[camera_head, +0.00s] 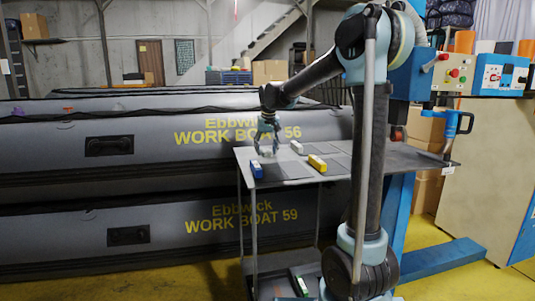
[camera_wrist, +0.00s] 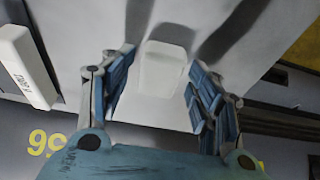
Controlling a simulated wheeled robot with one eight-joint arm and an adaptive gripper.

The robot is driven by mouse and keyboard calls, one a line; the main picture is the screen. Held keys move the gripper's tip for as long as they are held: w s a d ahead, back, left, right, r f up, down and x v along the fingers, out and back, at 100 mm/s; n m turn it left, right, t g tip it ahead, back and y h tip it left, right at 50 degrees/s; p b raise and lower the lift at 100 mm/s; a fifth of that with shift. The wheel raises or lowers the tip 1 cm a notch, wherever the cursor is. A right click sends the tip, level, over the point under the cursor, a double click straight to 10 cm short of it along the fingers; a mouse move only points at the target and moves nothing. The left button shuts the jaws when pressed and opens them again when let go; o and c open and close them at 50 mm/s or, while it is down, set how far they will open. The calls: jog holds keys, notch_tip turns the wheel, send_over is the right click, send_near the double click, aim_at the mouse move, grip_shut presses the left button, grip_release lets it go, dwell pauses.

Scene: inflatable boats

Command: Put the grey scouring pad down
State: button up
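The grey scouring pad (camera_wrist: 164,70) is a pale block between the two fingers of my gripper (camera_wrist: 160,85) in the wrist view. It appears to rest on the light grey tabletop surface, with a short shadow beside it. The fingers stand spread on both sides of it, with a narrow gap visible at the left; contact at the right is hard to tell. In the head view my gripper (camera_head: 267,143) hangs low over the left part of the table (camera_head: 240,156), pointing down. The pad is too small and pale to make out clearly there.
A white box (camera_wrist: 25,65) lies left of the pad in the wrist view. The head view shows a blue-and-white item (camera_head: 256,170), a white item (camera_head: 297,147) and a yellow block (camera_head: 317,162) on the table. Grey inflatable boats (camera_head: 100,145) stand close behind.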

jog(key=v, duration=1.1)
jog(key=shift+s+r, duration=0.15)
jog(key=shift+r, duration=0.15)
